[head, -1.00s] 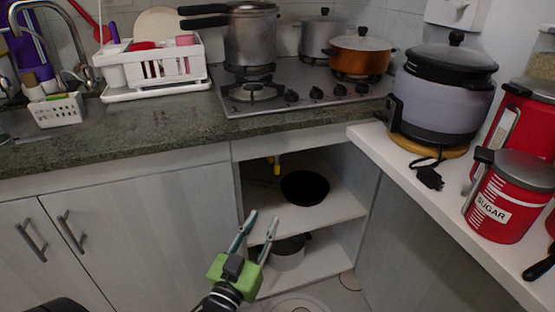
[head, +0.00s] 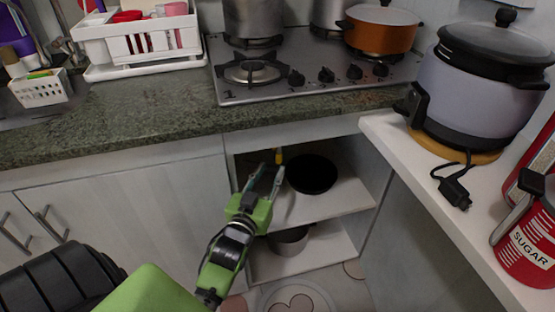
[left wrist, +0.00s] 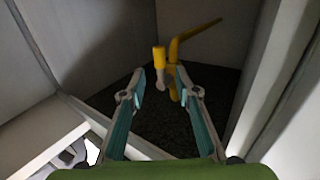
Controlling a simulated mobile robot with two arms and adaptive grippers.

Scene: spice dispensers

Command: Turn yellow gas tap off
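The yellow gas tap (head: 279,157) is a small yellow shape high in the open cabinet under the stove. In the left wrist view the tap (left wrist: 173,80) shows a vertical yellow pipe, an angled arm reaching up and right, and a short yellow knob (left wrist: 159,58) with a grey end at left. My left gripper (head: 270,168) is at the cabinet opening, close below the tap. In the left wrist view its fingers (left wrist: 160,77) are apart and empty, with the knob appearing between the tips. Contact cannot be told. My right gripper is not in view.
The upper cabinet shelf (head: 335,199) holds a black bowl (head: 311,174) right of the tap. A pot (head: 289,241) stands on the shelf below. The counter edge (head: 180,150) lies above the opening. A white side ledge (head: 420,185) juts out at right.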

